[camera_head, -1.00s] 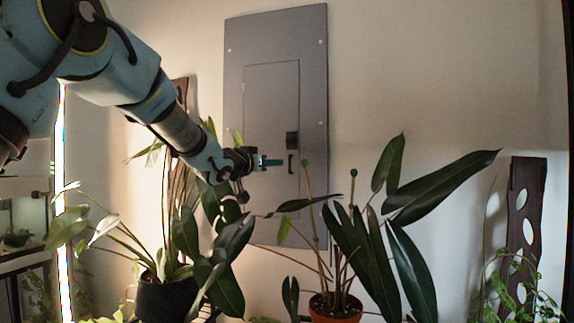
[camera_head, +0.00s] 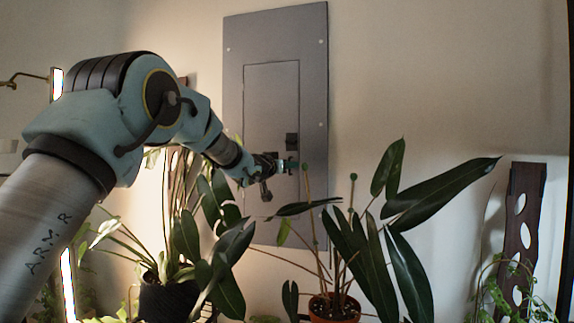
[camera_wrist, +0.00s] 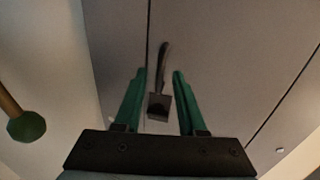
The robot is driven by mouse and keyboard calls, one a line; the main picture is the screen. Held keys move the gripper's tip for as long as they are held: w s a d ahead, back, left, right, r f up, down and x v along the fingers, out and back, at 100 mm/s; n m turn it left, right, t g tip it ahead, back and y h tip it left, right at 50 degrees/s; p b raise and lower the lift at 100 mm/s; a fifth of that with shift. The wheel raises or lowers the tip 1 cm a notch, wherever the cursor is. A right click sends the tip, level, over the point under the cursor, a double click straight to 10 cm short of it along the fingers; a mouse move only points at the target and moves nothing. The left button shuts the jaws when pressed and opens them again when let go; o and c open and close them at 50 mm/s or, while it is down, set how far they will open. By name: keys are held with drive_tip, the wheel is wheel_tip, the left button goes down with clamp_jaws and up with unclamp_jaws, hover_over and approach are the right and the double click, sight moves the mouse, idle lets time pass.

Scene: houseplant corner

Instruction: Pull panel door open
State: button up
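The grey panel door (camera_head: 262,105) sits flat and closed in its larger grey frame (camera_head: 312,60) on the wall. It also fills much of the wrist view (camera_wrist: 225,60). A dark square latch block (camera_head: 291,140) is near its right edge and also shows in the wrist view (camera_wrist: 158,107). A slim dark handle (camera_wrist: 162,62) lies beside that block. My gripper (camera_wrist: 157,74) is open, its green fingers on either side of the handle with gaps showing. In the head view my gripper (camera_head: 291,165) is in front of the handle and mostly hides it.
A potted plant (camera_head: 170,295) stands left below my arm. Another plant in an orange pot (camera_head: 334,308) stands in front of the panel's lower right. A green-tipped stake (camera_head: 306,167) rises close to my gripper, also in the wrist view (camera_wrist: 26,127). A dark perforated board (camera_head: 520,235) leans at right.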

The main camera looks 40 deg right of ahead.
clamp_jaws()
idle(1.4)
